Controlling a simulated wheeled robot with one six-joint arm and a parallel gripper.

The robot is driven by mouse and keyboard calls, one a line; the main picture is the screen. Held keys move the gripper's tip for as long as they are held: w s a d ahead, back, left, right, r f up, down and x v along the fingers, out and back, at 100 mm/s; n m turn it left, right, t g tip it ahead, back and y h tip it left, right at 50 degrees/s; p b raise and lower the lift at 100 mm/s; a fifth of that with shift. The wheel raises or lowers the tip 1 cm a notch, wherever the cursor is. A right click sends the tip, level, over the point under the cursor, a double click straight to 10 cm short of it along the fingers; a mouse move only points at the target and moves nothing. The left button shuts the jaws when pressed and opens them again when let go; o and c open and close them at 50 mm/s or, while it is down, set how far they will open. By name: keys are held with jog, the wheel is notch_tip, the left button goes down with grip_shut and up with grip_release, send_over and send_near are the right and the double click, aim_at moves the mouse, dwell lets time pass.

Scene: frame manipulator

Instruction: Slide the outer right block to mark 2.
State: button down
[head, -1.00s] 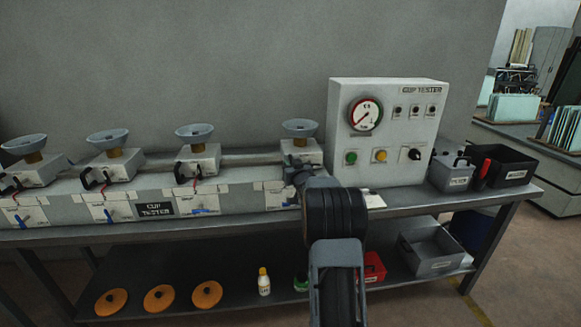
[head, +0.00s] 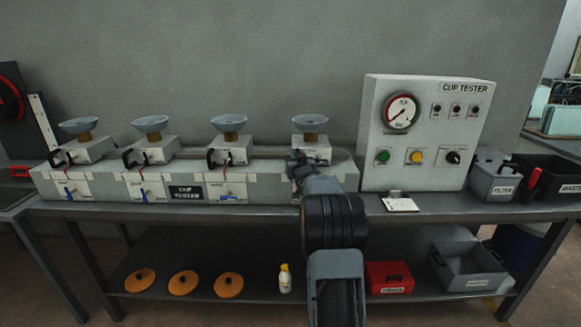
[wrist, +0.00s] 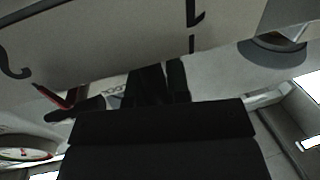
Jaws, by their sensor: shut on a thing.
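The outer right block (head: 318,149) is a pale box on the long grey bench frame, with a grey cup (head: 312,120) on a brown neck above it. My gripper (head: 297,160) is at the block's front left side, shut on its dark handle; my arm hides the handle and the scale below in the head view. In the wrist view my fingers (wrist: 158,84) close on the dark handle. A red pointer (wrist: 52,96) shows beside them. A pale scale plate (wrist: 110,45) carries black marks, one a cut-off curved figure; I cannot read which mark the block is at.
Three similar blocks (head: 228,150) with cups stand to the left on the same frame. The cup tester panel (head: 425,135) stands to the right, with a gap to the block. A filter bin (head: 495,182) is farther right. The shelf below holds orange discs (head: 183,283) and a bottle.

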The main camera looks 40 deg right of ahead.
jog(key=shift+s+d+r, duration=0.25)
jog(key=shift+d+r, duration=0.1)
jog(key=shift+r, duration=0.1)
jog(key=c, duration=1.1)
grip_release()
jog(key=shift+w+a, duration=0.15)
jog(key=shift+f, duration=0.15)
jog(key=shift+s+a+f, duration=0.1)
jog(key=shift+s+a, duration=0.15)
jog(key=shift+s, duration=0.2)
jog(key=b+v, duration=0.1)
jog(key=v, duration=1.1)
jog(key=shift+s+b, duration=0.3)
jog(key=shift+s, duration=0.1)
jog(key=shift+a, duration=0.1)
